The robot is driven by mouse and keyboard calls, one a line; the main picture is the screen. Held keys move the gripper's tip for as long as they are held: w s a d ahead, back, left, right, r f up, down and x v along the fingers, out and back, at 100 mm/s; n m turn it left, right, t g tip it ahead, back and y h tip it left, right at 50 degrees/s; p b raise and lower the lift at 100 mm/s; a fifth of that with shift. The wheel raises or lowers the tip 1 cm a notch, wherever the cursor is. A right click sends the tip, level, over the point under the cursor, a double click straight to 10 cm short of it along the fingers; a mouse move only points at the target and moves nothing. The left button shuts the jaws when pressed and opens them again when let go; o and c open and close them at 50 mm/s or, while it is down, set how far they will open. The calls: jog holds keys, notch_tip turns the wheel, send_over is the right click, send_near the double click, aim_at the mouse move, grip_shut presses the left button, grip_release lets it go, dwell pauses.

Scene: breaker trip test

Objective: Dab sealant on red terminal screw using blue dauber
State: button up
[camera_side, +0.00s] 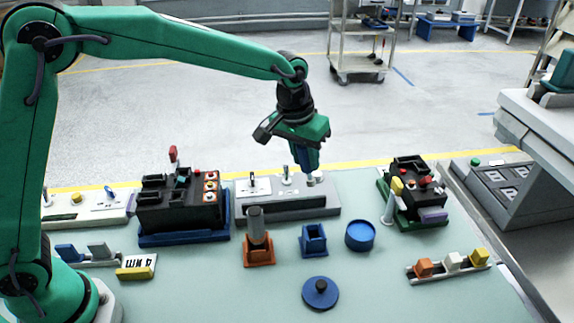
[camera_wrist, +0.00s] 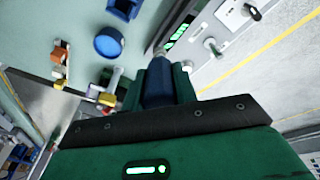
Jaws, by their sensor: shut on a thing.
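My gripper (camera_side: 306,168) is shut on the blue dauber (camera_side: 304,156), which points down with a pale tip over the right part of the grey panel. In the wrist view the dauber (camera_wrist: 158,85) sits between the green fingers. Small red spots show on the left black breaker block (camera_side: 180,205) and on the right black block (camera_side: 408,172); I cannot tell which is the red terminal screw. The round blue pot (camera_side: 360,236) stands right of an empty-looking square blue holder (camera_side: 314,240). A blue lid (camera_side: 320,293) with a dark knob lies in front.
The grey panel (camera_side: 285,209) with switches stands behind the holders. A grey cylinder (camera_side: 255,224) stands in an orange holder (camera_side: 259,252). A rack with orange, white and yellow blocks (camera_side: 450,264) is front right. The mat between lid and rack is clear.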

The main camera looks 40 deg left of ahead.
jog(key=d+f+t+h, duration=0.1)
jog(key=d, duration=1.1)
jog(key=shift+w+f, duration=0.15)
jog(key=shift+w, duration=0.3)
jog(key=shift+d+f, duration=0.1)
jog(key=shift+f, duration=0.05)
jog(key=shift+f, duration=2.85)
jog(key=shift+f, duration=0.65)
jog(key=shift+r, duration=0.1)
jog(key=shift+r, duration=3.5)
